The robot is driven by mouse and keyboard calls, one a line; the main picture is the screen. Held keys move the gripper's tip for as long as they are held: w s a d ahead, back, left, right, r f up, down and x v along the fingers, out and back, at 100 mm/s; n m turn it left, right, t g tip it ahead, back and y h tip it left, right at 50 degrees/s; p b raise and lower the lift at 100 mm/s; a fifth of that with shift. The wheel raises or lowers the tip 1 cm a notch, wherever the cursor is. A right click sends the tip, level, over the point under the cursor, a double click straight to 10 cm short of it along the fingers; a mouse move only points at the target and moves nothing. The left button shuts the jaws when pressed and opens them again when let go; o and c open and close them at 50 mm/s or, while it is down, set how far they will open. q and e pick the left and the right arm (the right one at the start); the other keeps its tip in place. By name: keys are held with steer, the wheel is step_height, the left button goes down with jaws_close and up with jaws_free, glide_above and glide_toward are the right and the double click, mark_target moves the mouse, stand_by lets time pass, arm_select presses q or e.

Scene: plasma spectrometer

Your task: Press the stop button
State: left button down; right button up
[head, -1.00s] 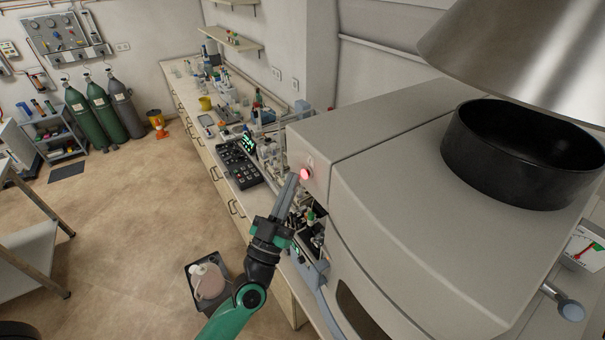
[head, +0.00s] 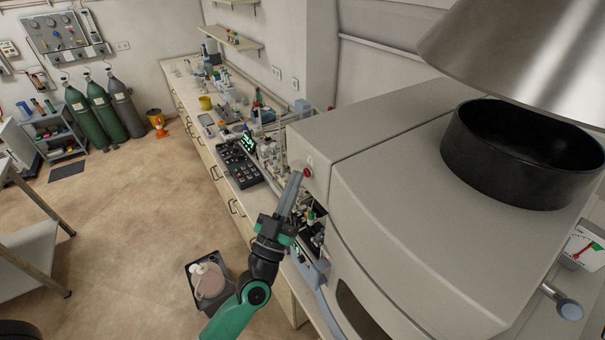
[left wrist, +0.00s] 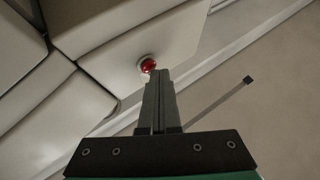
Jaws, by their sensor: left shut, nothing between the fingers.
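The stop button (head: 307,172) is a small red knob on the end face of the large grey spectrometer (head: 400,190). It looks dark and unlit in the head view. My left gripper (head: 297,175) is shut and empty, its fingertips right at the button. In the left wrist view the red button (left wrist: 148,65) shows just beyond the tips of the shut fingers (left wrist: 157,75). I cannot tell if the tips touch it. My right gripper is not in view.
A bench (head: 222,175) with a black control panel (head: 238,163), bottles and small glassware runs along the wall behind the gripper. A black round collar (head: 520,150) sits on top of the spectrometer under a metal hood (head: 520,45).

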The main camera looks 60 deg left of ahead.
arm_select(q)
steer(key=shift+s, duration=0.85)
steer(key=shift+s, duration=0.1)
steer(key=s, duration=0.4)
steer(key=shift+s+d+b, duration=0.25)
steer(key=shift+s+b, duration=0.15)
stand_by(0.6)
